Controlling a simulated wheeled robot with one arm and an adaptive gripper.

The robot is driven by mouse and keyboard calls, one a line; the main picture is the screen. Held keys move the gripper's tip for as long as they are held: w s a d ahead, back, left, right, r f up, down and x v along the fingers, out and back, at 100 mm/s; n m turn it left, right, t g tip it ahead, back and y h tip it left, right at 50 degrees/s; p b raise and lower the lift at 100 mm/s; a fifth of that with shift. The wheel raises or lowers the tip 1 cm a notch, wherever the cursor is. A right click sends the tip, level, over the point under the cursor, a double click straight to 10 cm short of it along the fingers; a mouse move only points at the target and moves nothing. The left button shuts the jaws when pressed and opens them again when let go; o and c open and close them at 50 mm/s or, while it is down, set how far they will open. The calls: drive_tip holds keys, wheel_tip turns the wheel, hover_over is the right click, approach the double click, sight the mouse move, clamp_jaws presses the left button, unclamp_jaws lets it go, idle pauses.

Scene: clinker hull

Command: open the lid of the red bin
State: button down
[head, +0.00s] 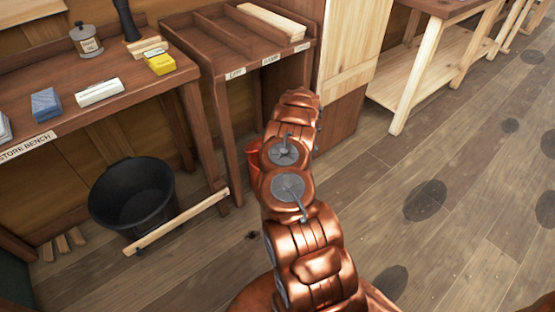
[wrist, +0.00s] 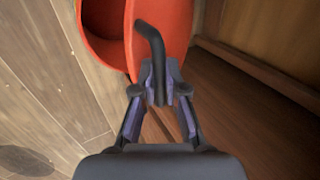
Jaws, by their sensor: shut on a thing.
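The red bin (wrist: 100,50) fills the top of the wrist view, with its open mouth showing at the left. Its red lid (wrist: 172,22) stands tilted up away from the rim. A black curved handle (wrist: 150,38) sticks out from the lid. My gripper (wrist: 159,92) is shut on this handle, its two fingers pressing on its end. In the head view only a small red part of the bin (head: 253,155) shows behind my copper arm; the rest and my gripper are hidden there.
A brown rack (head: 225,88) with labelled compartments stands beside the bin. The store bench (head: 120,85) holds a tin, blocks and a yellow box. A black bucket (head: 132,195) sits under it. The plank floor to the right is clear.

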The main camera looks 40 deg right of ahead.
drive_tip(key=shift+w+r+g+p, duration=0.3)
drive_tip(key=shift+w+r+p, duration=0.5)
drive_tip(key=shift+p, duration=0.9)
drive_tip(key=shift+w+r+g+p, duration=0.3)
drive_tip(key=shift+w+r+p, duration=0.5)
drive_tip(key=shift+w, duration=0.3)
drive_tip(key=shift+b, duration=0.3)
drive_tip(key=shift+w+a+f+b, duration=0.1)
drive_tip(key=shift+w+b, duration=0.05)
drive_tip(key=shift+b, duration=0.15)
drive_tip(key=w+b, duration=0.1)
drive_tip(key=b, duration=0.1)
drive_tip(key=w+b, duration=0.1)
drive_tip(key=b, duration=0.2)
drive_tip(key=shift+a+r+g+b, duration=0.1)
drive_tip(key=shift+r+g+b, duration=0.1)
drive_tip(key=shift+g+b, duration=0.2)
drive_tip(key=b, duration=0.4)
drive_tip(key=shift+w+r, duration=0.1)
drive_tip(key=shift+r, duration=0.1)
drive_tip(key=shift+r+b, duration=0.1)
drive_tip(key=shift+b, duration=0.2)
